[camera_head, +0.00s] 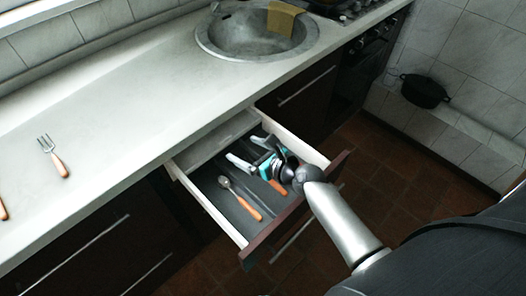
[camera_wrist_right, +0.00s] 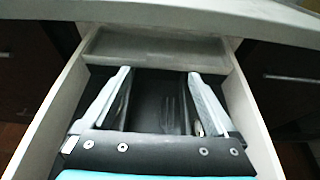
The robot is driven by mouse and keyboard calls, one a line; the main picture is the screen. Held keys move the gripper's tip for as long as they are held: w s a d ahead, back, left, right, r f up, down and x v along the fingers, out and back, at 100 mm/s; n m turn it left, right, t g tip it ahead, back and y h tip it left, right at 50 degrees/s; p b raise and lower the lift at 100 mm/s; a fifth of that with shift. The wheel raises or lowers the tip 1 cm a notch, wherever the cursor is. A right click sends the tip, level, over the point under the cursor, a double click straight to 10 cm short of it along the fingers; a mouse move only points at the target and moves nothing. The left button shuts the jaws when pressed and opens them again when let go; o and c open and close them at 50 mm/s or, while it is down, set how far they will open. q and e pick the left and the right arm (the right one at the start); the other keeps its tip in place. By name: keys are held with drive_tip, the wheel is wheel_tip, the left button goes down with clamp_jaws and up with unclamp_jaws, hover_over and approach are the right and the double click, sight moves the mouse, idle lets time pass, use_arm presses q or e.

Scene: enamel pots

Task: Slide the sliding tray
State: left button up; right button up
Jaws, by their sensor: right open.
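The sliding tray (camera_head: 212,146) is a shallow grey tray at the back of the open drawer (camera_head: 202,202), close to the counter front. It also shows in the right wrist view (camera_wrist_right: 155,46), spanning between the drawer's side walls. My right gripper (camera_head: 251,150) is over the drawer, in front of the tray, with its fingers pointing toward it. In the right wrist view its two fingers (camera_wrist_right: 159,73) are spread apart with nothing held between them. Whether the fingertips touch the tray's front wall cannot be told. My left gripper is not in view.
A spoon with an orange handle (camera_head: 241,198) lies in the drawer, and other cutlery is partly hidden under my gripper. A fork (camera_head: 54,157) lies on the counter (camera_head: 120,110).

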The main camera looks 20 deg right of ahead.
drive_tip(key=p+v, duration=0.1)
drive_tip(key=v, duration=0.6)
idle(0.5)
